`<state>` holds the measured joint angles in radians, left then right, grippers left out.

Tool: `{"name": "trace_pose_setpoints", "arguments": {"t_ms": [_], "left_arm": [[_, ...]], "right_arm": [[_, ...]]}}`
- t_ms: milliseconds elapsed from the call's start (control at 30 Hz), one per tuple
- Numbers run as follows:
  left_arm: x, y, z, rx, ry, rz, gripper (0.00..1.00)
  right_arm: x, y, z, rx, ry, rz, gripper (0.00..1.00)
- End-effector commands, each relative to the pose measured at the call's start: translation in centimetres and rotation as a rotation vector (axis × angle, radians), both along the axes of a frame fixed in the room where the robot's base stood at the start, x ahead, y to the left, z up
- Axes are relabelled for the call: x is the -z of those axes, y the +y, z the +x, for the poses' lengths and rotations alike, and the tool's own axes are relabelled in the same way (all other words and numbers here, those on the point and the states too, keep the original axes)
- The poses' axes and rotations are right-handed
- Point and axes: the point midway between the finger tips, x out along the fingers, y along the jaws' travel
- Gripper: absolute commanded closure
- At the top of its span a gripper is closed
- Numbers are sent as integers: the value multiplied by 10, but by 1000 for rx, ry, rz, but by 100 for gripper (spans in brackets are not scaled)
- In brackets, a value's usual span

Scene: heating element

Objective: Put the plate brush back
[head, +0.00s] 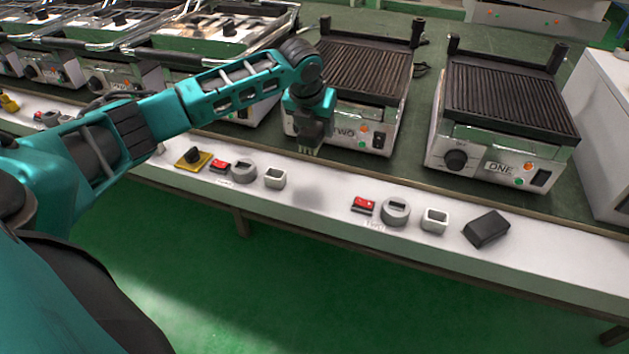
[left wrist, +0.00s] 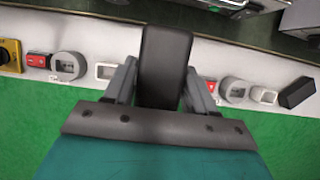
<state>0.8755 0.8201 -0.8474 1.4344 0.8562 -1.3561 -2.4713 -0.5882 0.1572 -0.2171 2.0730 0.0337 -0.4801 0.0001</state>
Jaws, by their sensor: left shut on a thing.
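My left gripper (head: 310,128) hangs above the white ledge (head: 335,203), in front of the grill marked TWO. In the left wrist view the gripper (left wrist: 160,88) is shut on a dark block-shaped thing, the plate brush (left wrist: 165,52), with a finger on each side. In the head view, what lies under the gripper is small and partly hidden. A similar black block (head: 487,228) lies tilted on the ledge at the right; it also shows in the left wrist view (left wrist: 297,93). My right gripper is not in view.
On the ledge stand red switches (head: 363,205), grey round rings (head: 396,211) and white square sockets (head: 274,178) (head: 434,220). Grill TWO (head: 365,80) and grill ONE (head: 505,100) stand behind. The ledge between the left socket and the right red switch is clear.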

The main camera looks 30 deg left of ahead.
Motion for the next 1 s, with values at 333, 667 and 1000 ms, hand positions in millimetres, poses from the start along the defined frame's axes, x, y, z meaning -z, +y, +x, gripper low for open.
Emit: {"name": "trace_pose_setpoints", "arguments": {"t_ms": [333,667,1000], "left_arm": [[90,-1,0,-1,2,-1,73],[118,0,0,-1,1,0,73],[146,0,0,-1,-2,1,73]], "right_arm": [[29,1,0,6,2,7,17],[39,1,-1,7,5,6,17],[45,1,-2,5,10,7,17]]}}
